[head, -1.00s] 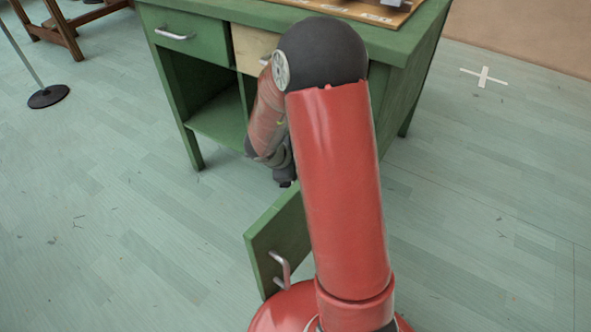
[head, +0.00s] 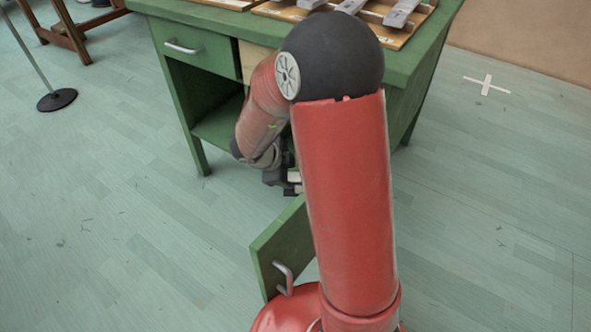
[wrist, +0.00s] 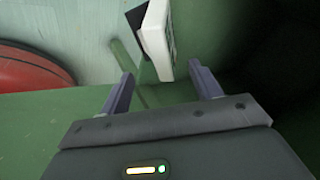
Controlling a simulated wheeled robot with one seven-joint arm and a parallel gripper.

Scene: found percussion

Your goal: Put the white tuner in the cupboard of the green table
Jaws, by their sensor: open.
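The white tuner (wrist: 157,40), a small white box with a dark side, stands tilted in the wrist view, just beyond my fingertips. My gripper (wrist: 160,71) is open, with its two fingers apart; I cannot tell whether either touches the tuner. The green table (head: 185,38) is in the head view. Its cupboard door (head: 283,245) hangs open toward me, with a metal handle (head: 284,278). My arm hides most of the cupboard opening. Green surfaces and a dark area surround the tuner in the wrist view.
Wooden boards with grey bars (head: 402,14) lie on the tabletop. A drawer with a handle (head: 184,47) and an open shelf space are on the table's left. A stand with a round black base (head: 57,100) is farther left.

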